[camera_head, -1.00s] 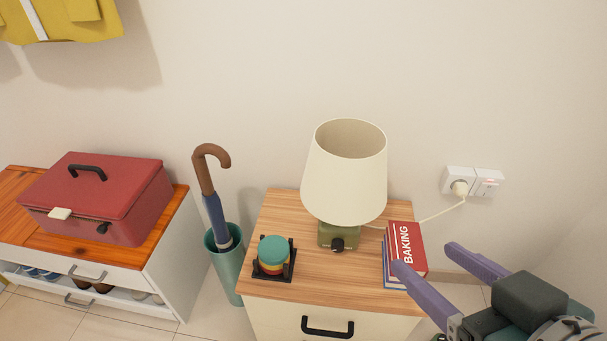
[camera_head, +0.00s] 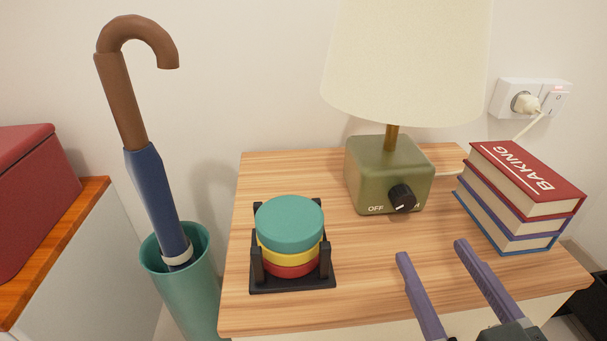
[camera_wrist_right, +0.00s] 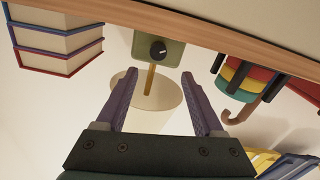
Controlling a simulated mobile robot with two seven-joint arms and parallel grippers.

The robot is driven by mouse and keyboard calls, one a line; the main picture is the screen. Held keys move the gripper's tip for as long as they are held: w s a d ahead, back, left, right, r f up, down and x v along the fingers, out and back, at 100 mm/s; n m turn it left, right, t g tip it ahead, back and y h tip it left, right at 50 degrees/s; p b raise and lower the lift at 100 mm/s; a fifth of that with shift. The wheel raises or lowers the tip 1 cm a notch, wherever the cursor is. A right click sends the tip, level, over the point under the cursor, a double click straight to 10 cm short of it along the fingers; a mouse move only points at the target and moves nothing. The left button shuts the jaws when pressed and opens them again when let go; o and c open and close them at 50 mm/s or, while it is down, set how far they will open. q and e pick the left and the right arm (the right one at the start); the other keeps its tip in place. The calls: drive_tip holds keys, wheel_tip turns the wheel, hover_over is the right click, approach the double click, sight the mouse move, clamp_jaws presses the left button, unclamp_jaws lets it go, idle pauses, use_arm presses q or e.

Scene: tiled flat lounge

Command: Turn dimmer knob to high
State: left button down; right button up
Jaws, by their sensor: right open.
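The dimmer knob (camera_head: 402,197) is a small black dial with a white mark, on the front of the olive green lamp base (camera_head: 378,172). The word OFF is printed at its lower left, and the mark points to that side. My right gripper (camera_head: 432,250) is open and empty, in front of the knob and apart from it. In the right wrist view, which is upside down, the knob (camera_wrist_right: 158,49) shows beyond and between the open fingers (camera_wrist_right: 160,75). The cream lampshade (camera_head: 405,60) stands above the base. My left gripper is not in view.
On the wooden cabinet top (camera_head: 350,285), stacked coasters (camera_head: 290,222) in a black holder stand left of the lamp. A book stack (camera_head: 515,200) stands close on the right. An umbrella (camera_head: 155,190) leans in a teal stand (camera_head: 195,295). A wall socket (camera_head: 530,100) holds the lamp plug.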

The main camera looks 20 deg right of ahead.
sight(406, 205)
drive_tip(key=shift+w+f, duration=0.15)
drive_tip(key=shift+f, duration=0.2)
drive_tip(key=shift+w+d, duration=0.2)
drive_tip(key=shift+w, duration=0.1)
drive_tip(key=b+x, duration=0.3)
drive_tip(key=x, duration=0.5)
drive_tip(key=shift+w+d+r, duration=0.1)
drive_tip(key=shift+w+d, duration=0.15)
drive_tip(key=shift+w, duration=0.05)
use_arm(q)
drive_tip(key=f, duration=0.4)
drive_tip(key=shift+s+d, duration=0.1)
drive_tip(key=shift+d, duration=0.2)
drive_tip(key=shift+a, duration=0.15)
use_arm(e)
clamp_jaws()
